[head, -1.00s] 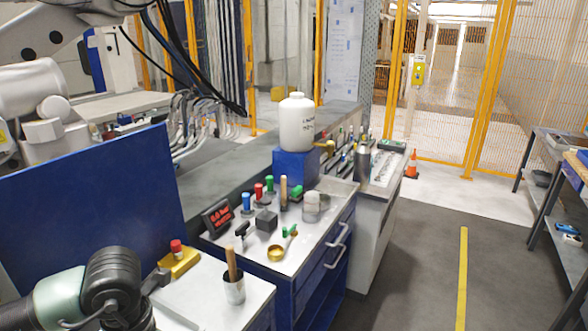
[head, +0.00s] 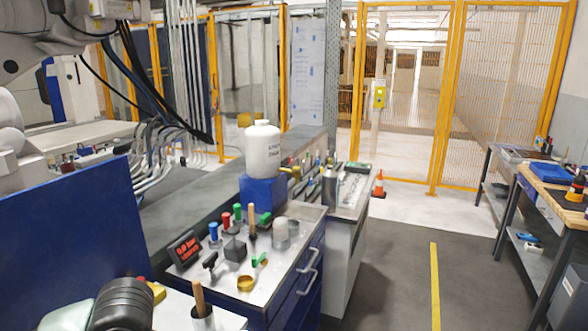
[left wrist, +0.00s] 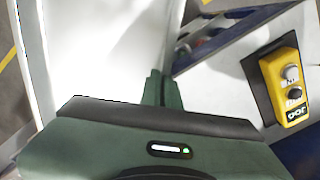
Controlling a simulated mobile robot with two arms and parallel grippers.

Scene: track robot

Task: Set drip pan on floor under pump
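In the left wrist view a large pale tray-like thing with a raised rim (left wrist: 100,50), which looks like the drip pan, fills the left and middle. My left gripper (left wrist: 160,88) has its two green fingers close together at this thing's right edge, and the edge runs in between them. The lower part of the pan is hidden behind the gripper body. In the head view my left arm shows only at the lower left edge; its gripper and the pan are out of frame. I cannot pick out a pump for certain. My right gripper is in neither view.
A blue cabinet's worktop (head: 220,285) holds small tools and a white bottle (head: 262,150) on a blue block (head: 262,192). A yellow button box (left wrist: 282,85) sits on a bench. Open floor with a yellow line (head: 434,285) lies right; a workbench (head: 555,180) stands beyond.

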